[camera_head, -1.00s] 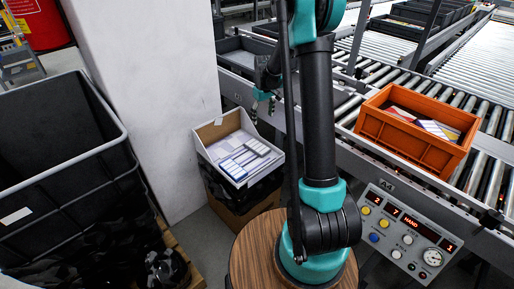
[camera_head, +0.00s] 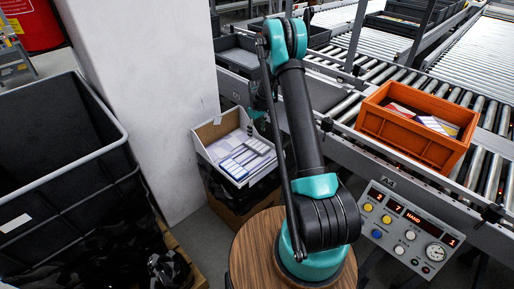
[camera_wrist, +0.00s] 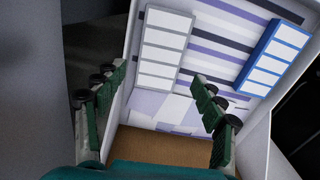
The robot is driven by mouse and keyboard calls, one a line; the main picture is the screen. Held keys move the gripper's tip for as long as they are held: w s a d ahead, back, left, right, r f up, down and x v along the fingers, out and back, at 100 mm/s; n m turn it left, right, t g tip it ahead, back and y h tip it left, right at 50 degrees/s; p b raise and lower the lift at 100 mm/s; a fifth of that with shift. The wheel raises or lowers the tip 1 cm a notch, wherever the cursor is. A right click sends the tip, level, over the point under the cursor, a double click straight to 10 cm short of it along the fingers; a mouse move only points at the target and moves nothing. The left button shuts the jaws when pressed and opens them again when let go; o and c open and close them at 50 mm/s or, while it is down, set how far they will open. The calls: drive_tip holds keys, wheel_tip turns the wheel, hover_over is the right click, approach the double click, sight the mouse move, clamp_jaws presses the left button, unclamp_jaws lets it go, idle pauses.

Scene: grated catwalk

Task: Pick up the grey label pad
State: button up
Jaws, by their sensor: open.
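The grey label pad (camera_wrist: 164,48), a pale pad with white cells and a grey border, lies at the upper middle of the wrist view. It is inside an open cardboard box with white inner walls (camera_head: 207,133). My gripper (camera_wrist: 157,80) is open, with its green fingers on either side of the pad's near end in the picture. No contact shows, and the exact gap to the pad cannot be told. In the head view my arm mostly hides the gripper, beside the box's upper right edge.
A blue-bordered pad (camera_wrist: 272,57) lies to the right in the same box, over striped sheets. The box walls stand close around my fingers. A white pillar (camera_head: 150,90), a dark bin (camera_head: 60,185) and the conveyor (camera_head: 345,110) with an orange crate (camera_head: 400,128) surround the box.

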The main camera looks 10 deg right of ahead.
sight(257, 145)
wheel_tip(257, 145, down, 8)
drive_tip(key=shift+s+f, duration=0.1)
drive_tip(key=c, duration=0.9)
